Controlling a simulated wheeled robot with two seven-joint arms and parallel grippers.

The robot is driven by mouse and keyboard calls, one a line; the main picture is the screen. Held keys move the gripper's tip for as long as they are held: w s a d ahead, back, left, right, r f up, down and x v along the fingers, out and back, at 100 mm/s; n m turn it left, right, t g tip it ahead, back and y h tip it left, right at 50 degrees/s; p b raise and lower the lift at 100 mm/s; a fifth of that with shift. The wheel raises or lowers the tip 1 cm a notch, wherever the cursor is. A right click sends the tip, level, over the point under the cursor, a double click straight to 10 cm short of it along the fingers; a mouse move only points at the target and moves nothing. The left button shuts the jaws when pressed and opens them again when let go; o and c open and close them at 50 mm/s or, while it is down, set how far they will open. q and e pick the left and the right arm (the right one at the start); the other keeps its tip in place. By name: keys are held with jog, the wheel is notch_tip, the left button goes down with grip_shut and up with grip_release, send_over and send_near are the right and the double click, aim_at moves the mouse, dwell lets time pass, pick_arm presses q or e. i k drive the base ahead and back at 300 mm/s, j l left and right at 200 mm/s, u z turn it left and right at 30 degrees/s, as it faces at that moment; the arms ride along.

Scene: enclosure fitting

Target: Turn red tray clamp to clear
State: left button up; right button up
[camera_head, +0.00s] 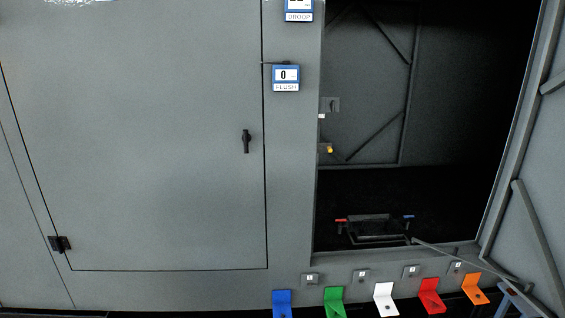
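A small red clamp handle (341,220) sits at the left side of a dark tray frame (378,237), low inside the open enclosure bay. It looks roughly level, but it is too small to tell its exact turn. A matching blue clamp handle (409,216) sits at the right side of the frame. Neither of my grippers shows in the head view.
A closed grey door (150,150) with a black handle (246,141) fills the left. An open braced door (540,150) stands at right. Several coloured brackets, including a red one (431,296), line the bottom. A rod (455,254) crosses the bay's lower right.

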aim_at(340, 221)
jog(key=i+l, duration=0.25)
jog(key=l, duration=0.15)
jog(key=i+l, duration=0.3)
jog(key=l, duration=0.15)
jog(key=i+l, duration=0.25)
jog(key=l, duration=0.15)
jog(key=i+l, duration=0.25)
jog(key=l, duration=0.2)
jog(key=i+l, duration=0.25)
jog(key=l, duration=0.15)
jog(key=l+z, duration=0.05)
